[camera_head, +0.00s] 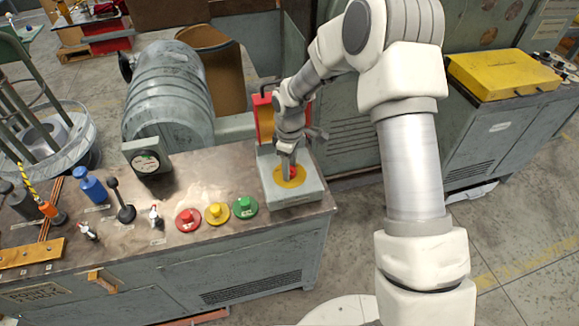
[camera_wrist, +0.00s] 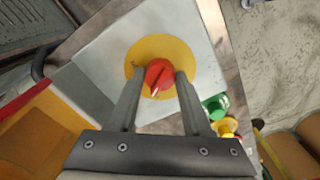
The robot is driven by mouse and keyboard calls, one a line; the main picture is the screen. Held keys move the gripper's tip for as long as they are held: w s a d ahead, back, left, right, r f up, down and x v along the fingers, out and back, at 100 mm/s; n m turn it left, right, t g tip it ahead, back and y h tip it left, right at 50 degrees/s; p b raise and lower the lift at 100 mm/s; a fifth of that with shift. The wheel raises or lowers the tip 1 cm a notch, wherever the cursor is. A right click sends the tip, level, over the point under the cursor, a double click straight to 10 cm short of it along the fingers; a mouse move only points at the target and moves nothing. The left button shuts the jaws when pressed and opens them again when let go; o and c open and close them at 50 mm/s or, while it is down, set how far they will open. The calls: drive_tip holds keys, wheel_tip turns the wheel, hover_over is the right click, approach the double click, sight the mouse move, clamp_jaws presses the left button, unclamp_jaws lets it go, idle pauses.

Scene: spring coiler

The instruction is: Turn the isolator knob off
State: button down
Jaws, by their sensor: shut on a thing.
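The isolator knob (camera_wrist: 158,76) is red with a pale pointer line. It sits on a round yellow plate (camera_wrist: 137,55) on a light grey box (camera_wrist: 100,50). In the wrist view the pointer line runs slightly off the gripper's own axis, toward the lower middle. My gripper (camera_wrist: 158,78) is shut on the knob, with one finger on each side. In the head view my gripper (camera_head: 287,165) comes down from above onto the knob, which is mostly hidden by the fingers. The yellow plate (camera_head: 290,182) shows around it on the box (camera_head: 305,195) at the bench's right end.
Red (camera_head: 188,219), yellow (camera_head: 216,213) and green (camera_head: 244,207) buttons stand on the bench just left of the box. A red and yellow panel (camera_head: 264,117) stands behind it. Levers and a gauge (camera_head: 146,162) are further left.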

drive_tip(key=shift+n, duration=1.2)
drive_tip(key=shift+c, duration=1.7)
unclamp_jaws()
wheel_tip(320, 180, up, 17)
drive_tip(key=shift+r+p, duration=0.2)
drive_tip(key=shift+p, duration=0.25)
